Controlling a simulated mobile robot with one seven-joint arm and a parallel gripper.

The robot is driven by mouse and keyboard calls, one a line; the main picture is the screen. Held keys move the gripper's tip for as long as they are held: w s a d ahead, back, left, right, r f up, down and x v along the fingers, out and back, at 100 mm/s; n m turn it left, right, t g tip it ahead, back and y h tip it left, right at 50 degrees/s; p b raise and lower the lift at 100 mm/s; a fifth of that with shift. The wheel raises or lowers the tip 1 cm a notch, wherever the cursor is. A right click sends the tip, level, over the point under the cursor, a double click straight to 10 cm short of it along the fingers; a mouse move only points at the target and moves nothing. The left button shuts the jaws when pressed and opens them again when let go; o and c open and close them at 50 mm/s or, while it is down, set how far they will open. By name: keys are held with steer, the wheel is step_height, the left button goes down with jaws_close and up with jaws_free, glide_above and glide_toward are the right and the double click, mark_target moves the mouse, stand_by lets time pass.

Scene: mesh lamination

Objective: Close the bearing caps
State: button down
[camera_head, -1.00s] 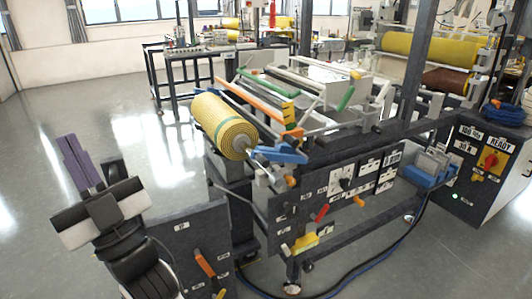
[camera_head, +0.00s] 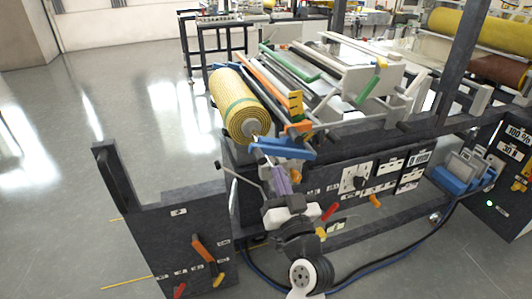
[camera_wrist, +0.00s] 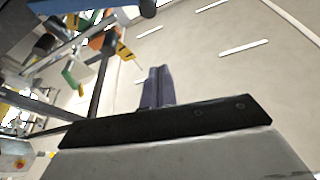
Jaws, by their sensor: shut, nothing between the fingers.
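The far end of the roll's shaft is not clearly visible. My gripper (camera_head: 275,168) has purple fingers and is just below the blue part in the head view; contact cannot be told. In the wrist view the purple fingers (camera_wrist: 157,75) are together with nothing between them.
Orange and yellow parts (camera_head: 297,128) stand above the blue part. A dark panel stand (camera_head: 175,240) with an orange handle (camera_head: 203,249) is at the lower left. A labelled front panel (camera_head: 350,185) lies right of my arm. The floor at the left is clear.

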step_height(320, 180, up, 4)
steer(key=p, duration=0.5)
glide_above(265, 161)
steer(key=s, duration=0.2)
steer(key=shift+w+f, duration=0.15)
steer(key=shift+f, duration=1.1)
steer(key=shift+w+f, duration=0.1)
steer(key=shift+f, duration=1.1)
steer(key=shift+a+f+b, duration=0.1)
steer(key=shift+f+b, duration=0.35)
steer(key=shift+b, duration=0.45)
step_height(265, 161, down, 7)
steer(key=a+n+y+b, duration=0.1)
steer(key=n+b, duration=0.5)
steer(key=b, duration=1)
steer(key=shift+s+a+g+y, duration=0.2)
steer(key=shift+s+g+y, duration=0.15)
steer(key=shift+y, duration=0.45)
steer(key=shift+w, duration=0.1)
